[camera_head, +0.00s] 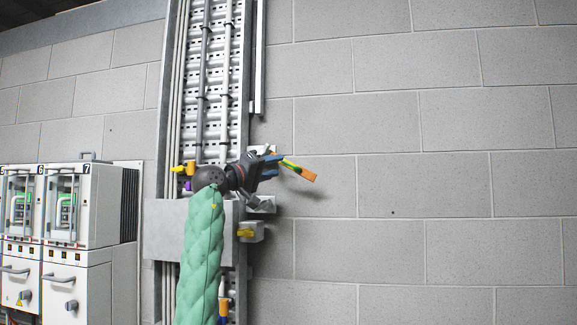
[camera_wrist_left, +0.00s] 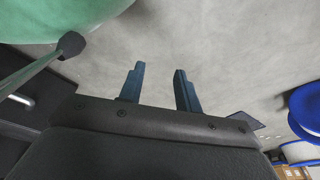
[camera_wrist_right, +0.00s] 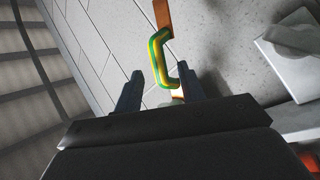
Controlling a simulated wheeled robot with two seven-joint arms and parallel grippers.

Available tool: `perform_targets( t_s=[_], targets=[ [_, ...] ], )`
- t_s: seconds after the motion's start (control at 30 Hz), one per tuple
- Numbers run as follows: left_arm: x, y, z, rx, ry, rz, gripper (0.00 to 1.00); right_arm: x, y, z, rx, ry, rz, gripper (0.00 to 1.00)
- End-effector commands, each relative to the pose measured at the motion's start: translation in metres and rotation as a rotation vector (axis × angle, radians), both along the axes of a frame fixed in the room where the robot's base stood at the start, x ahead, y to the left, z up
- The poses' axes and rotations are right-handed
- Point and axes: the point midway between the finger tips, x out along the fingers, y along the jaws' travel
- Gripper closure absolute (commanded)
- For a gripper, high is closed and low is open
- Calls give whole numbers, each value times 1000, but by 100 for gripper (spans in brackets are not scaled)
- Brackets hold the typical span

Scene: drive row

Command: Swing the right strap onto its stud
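The strap at the right (camera_head: 298,171) has copper-coloured ends and a green-and-yellow sleeve. In the head view it sticks out to the right of the cable ladder, tilted down to the right. My right gripper (camera_head: 275,166) is at its left end. In the right wrist view the strap's sleeve (camera_wrist_right: 157,60) reaches down between the two separated fingertips of my right gripper (camera_wrist_right: 160,88), closer to the right-hand finger. I cannot make out the stud. My left gripper (camera_wrist_left: 160,88) is open and empty above a grey floor; it is outside the head view.
A metal cable ladder (camera_head: 217,80) runs up the block wall (camera_head: 380,120). A grey box (camera_head: 168,230) is behind my right arm, with yellow parts (camera_head: 246,233) beside it. White switchgear cabinets (camera_head: 85,210) stand at the left. The wall at the right is clear.

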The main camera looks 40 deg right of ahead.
Motion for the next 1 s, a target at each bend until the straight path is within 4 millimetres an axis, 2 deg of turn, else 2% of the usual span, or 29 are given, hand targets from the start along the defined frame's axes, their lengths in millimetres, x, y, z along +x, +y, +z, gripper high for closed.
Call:
perform_targets(
  t_s=[0.17,0.33,0.53,0.73,1.0],
  targets=[
    [-18,8,-7,5,3,-3,66,1,-20,9,3,-1,0,60],
    [-47,13,-14,8,25,-4,66,3,-42,15,2,-2,0,60],
    [-71,18,-20,11,42,-4,66,5,-59,18,2,-1,2,60],
    [-82,20,-23,12,48,-4,66,6,-66,18,2,-2,3,60],
    [-84,20,-23,12,50,-4,66,6,-67,18,2,-2,3,60]
  ],
)
